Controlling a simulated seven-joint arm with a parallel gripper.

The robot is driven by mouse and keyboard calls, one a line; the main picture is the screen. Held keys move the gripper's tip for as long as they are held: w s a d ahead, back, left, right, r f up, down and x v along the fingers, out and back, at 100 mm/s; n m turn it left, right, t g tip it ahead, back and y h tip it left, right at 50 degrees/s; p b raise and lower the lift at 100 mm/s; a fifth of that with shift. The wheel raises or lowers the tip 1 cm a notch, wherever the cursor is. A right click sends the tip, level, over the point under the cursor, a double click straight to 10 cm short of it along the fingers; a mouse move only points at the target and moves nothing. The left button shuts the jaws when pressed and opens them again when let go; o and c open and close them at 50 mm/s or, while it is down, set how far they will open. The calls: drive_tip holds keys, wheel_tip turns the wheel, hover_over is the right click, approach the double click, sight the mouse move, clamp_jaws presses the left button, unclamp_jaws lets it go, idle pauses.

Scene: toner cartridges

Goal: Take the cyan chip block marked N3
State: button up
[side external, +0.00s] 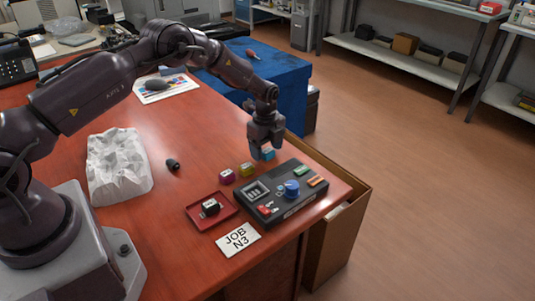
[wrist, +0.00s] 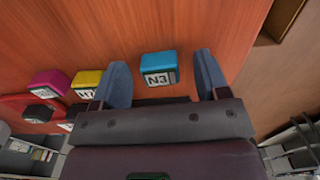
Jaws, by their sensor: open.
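The cyan chip block (wrist: 158,66) shows in the wrist view with a white label reading N3 on its side. It sits on the red-brown desk between and beyond my two open fingers, with gaps on both sides. In the side external view the cyan block (side external: 269,154) is partly hidden by my gripper (side external: 262,154), which is low over it, pointing down. My gripper (wrist: 161,75) is open and holds nothing. A yellow block (wrist: 87,82) and a magenta block (wrist: 48,82) stand to the left. A card reading JOB N3 (side external: 238,240) lies near the desk's front edge.
A dark device with a blue knob (side external: 293,188) stands close to the cyan block. A red tray (side external: 192,214) holds a black block (side external: 210,207). Crumpled white material (side external: 118,165) lies on the left. An open cardboard box (side external: 335,235) adjoins the desk's right edge.

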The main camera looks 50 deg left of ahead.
drive_tip(key=shift+c, duration=0.2)
drive_tip(key=c, duration=1)
drive_tip(key=shift+o, duration=0.2)
drive_tip(key=shift+r, duration=0.2)
